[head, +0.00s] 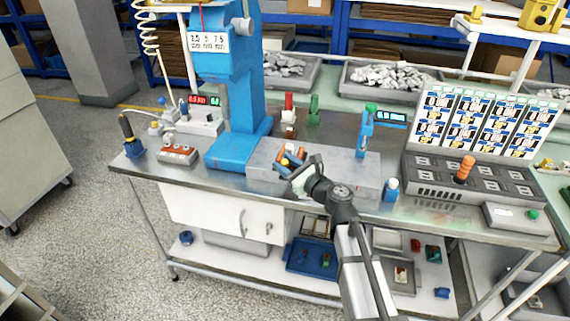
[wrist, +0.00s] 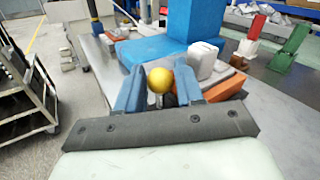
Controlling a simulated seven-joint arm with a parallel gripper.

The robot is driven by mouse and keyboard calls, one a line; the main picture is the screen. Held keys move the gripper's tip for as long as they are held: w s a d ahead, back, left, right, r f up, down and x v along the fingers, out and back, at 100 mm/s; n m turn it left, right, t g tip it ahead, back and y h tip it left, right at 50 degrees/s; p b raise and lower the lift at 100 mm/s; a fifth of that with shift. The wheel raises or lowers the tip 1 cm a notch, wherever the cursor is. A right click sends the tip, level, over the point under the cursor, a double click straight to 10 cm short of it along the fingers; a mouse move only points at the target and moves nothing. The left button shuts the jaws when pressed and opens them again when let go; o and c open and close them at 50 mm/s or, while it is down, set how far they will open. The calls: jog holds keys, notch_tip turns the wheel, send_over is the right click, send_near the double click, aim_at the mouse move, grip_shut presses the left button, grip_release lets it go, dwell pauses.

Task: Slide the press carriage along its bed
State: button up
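The press bed is a long grey slab (head: 340,175) on the bench, in front of the blue press (head: 228,95). A yellow ball knob (wrist: 160,80) stands there, also seen in the head view (head: 284,162). The fingers hide the carriage's lower part.
A small blue stand (head: 365,130) rises behind the bed's right part. The bed right of my gripper looks clear.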

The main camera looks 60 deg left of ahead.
jog(key=w+d, duration=0.2)
jog(key=d, duration=1.1)
jog(key=shift+w, duration=0.3)
jog(key=shift+d, duration=0.1)
jog(key=s+d+f+n+h, duration=0.2)
jog(key=d+f+n+h, duration=0.2)
jog(key=f+n, duration=0.45)
jog(key=s+d+f+n+h, duration=0.1)
jog(key=d+f+n+h, duration=0.35)
jog(key=f+n, duration=0.45)
jog(key=w+d+f+n+t+h, duration=0.1)
jog(key=w+d+f+n+h, duration=0.2)
jog(key=d+f, duration=0.95)
jog(key=w+d+f+h, duration=0.5)
jog(key=d+f, duration=0.4)
jog(key=d, duration=0.6)
jog(key=s+d+f+m+g, duration=0.1)
jog(key=s+d+f, duration=0.3)
jog(key=d, duration=0.6)
jog(key=s+d+f+m+g, duration=0.2)
jog(key=s+d+f, duration=0.3)
jog(key=d, duration=0.5)
jog(key=s+d+f+m+g+h, duration=0.1)
jog(key=s+d+f+m, duration=0.3)
jog(key=d, duration=0.6)
jog(key=s+f, duration=0.1)
jog(key=s, duration=0.1)
jog(key=shift+s+f, duration=0.25)
jog(key=shift+s, duration=0.05)
